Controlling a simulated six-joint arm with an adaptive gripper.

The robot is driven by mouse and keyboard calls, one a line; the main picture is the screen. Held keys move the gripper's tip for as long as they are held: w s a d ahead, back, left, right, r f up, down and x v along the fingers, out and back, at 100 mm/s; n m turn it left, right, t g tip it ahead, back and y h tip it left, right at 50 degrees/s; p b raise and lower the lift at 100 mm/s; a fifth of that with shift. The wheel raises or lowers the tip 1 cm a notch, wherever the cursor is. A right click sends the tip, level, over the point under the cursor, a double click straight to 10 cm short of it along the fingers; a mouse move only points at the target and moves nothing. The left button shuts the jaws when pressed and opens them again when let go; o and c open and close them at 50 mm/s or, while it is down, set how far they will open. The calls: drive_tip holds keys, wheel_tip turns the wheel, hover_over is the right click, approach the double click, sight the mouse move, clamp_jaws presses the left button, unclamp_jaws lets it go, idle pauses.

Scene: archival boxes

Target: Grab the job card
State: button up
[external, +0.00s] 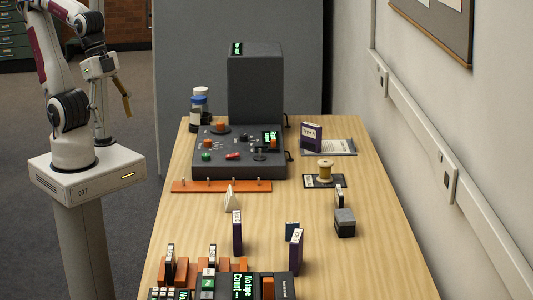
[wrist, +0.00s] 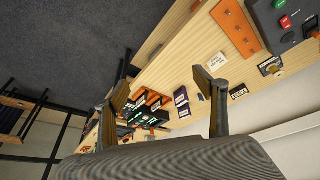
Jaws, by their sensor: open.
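A small pale card (external: 229,197), probably the job card, stands on the table just in front of the orange strip in the external view. A white card with dark lettering (wrist: 216,61) shows near the orange strip in the wrist view and seems to be the same one; its words are too small to read. My gripper (external: 110,101) is left of the table, well away from the card. Its two fingers (wrist: 162,85) are spread apart in the wrist view with nothing held between them.
A dark console (external: 240,170) with buttons and a tall dark box (external: 255,85) stand at the back. The orange strip (external: 220,186) carries upright pegs. Orange holders (external: 180,272) and a display unit (external: 237,287) fill the front.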

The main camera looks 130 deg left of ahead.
drive_tip(key=w+a+f+n+g, duration=0.3)
drive_tip(key=w+a+f, duration=0.4)
drive_tip(key=w+a, duration=0.25)
drive_tip(key=n+y, duration=0.1)
drive_tip(key=n, duration=0.5)
hover_over(231, 190)
drive_tip(key=f, duration=0.6)
drive_tip(key=d+f, duration=0.1)
drive_tip(key=f, duration=0.2)
drive_tip(key=shift+s+f, duration=0.15)
drive_tip(key=shift+f, duration=0.15)
drive_tip(key=shift+a+f, duration=0.2)
drive_tip(key=shift+f, duration=1.1)
drive_tip(key=shift+f, duration=0.1)
